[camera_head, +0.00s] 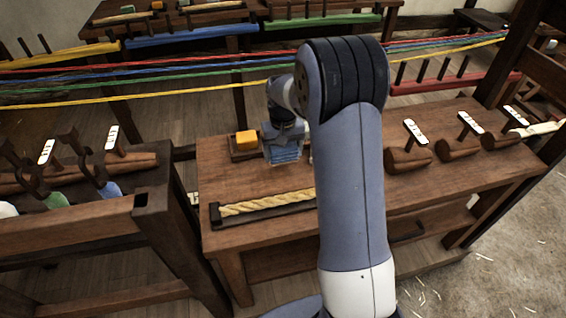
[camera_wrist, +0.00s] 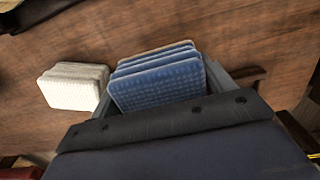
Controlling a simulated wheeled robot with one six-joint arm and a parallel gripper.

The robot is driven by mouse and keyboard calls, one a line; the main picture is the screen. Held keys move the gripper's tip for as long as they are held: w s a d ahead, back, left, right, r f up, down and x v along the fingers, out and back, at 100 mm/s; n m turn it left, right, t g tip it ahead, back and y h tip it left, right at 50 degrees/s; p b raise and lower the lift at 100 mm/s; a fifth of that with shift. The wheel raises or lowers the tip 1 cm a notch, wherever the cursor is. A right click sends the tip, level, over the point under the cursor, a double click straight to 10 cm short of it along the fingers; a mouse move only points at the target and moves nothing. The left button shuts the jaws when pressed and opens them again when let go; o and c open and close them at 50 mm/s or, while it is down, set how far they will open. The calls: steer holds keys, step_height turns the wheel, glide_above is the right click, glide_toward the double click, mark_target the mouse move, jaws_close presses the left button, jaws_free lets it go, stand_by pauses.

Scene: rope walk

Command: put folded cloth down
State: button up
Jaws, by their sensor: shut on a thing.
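My gripper (camera_head: 284,142) is over the wooden workbench (camera_head: 222,170), between the small tray with the yellow block and my own arm. It is shut on a blue folded cloth (camera_wrist: 158,82), a stack of several quilted layers between the fingers in the wrist view. The cloth (camera_head: 283,156) also shows below the gripper in the head view. A white folded cloth (camera_wrist: 74,88) lies on the wood just left of the blue one in the wrist view. Whether the blue cloth touches the bench I cannot tell. My arm hides part of the bench.
A yellow block (camera_head: 246,139) sits in a small wooden tray at the bench's back left. A twisted rope (camera_head: 265,202) lies in a dark holder at the front. Wooden mallets (camera_head: 408,157) stand at the right. Coloured strands (camera_head: 150,81) stretch behind the bench.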

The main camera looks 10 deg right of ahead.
mark_target(283, 168)
steer(key=shift+f, duration=2.2)
steer(key=shift+f, duration=0.25)
steer(key=o, duration=1)
steer(key=shift+r, duration=0.1)
steer(key=shift+o, duration=0.2)
step_height(283, 168, up, 12)
steer(key=shift+r, duration=0.15)
